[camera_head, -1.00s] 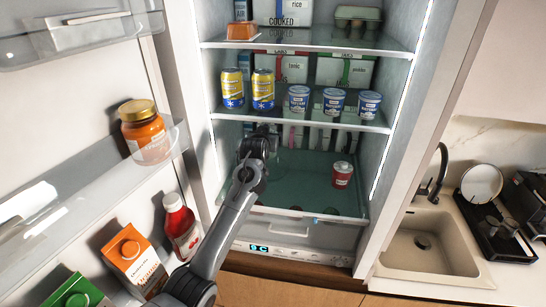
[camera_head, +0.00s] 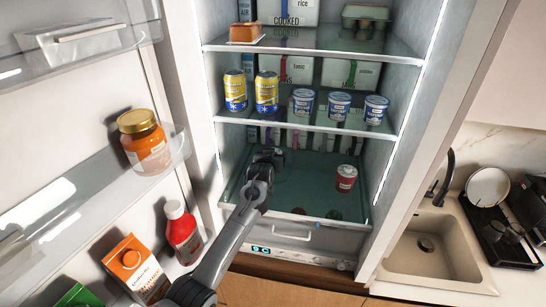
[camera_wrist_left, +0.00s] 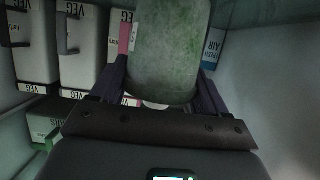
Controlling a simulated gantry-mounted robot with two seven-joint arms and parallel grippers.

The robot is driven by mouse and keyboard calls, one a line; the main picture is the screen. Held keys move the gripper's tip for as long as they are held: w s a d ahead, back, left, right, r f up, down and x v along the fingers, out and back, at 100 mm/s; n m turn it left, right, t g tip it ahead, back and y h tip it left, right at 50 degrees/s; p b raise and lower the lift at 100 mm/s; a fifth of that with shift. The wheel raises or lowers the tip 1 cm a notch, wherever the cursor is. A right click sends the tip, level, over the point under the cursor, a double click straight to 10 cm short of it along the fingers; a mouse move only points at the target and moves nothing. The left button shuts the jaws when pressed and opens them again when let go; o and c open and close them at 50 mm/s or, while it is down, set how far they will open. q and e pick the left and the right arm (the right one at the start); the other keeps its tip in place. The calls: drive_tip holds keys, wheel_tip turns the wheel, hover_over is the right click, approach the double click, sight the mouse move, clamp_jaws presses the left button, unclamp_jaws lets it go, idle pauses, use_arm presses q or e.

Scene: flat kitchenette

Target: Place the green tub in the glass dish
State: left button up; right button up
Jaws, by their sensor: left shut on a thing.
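My left gripper (camera_wrist_left: 155,85) is shut on a mottled green, rounded thing (camera_wrist_left: 165,50), which I take to be the green tub. It fills the upper middle of the left wrist view, and its top runs out of the picture. In the head view my left gripper (camera_head: 267,158) reaches into the lower fridge compartment, below the shelf of cans; the tub is hidden there behind the gripper. I cannot make out a glass dish in either view. My right gripper is not in view.
A red tub (camera_head: 346,178) stands right of the gripper in the clear lower bin (camera_head: 300,205). Yellow-blue cans (camera_head: 235,90) and blue-white tubs (camera_head: 339,105) line the shelf (camera_head: 300,123) above. The open door holds an orange jar (camera_head: 146,145) and a red bottle (camera_head: 182,235).

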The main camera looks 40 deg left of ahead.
use_arm(q)
drive_tip(key=shift+f, duration=0.55)
drive_tip(key=shift+f, duration=0.1)
drive_tip(key=o, duration=1.4)
drive_tip(key=shift+f, duration=0.1)
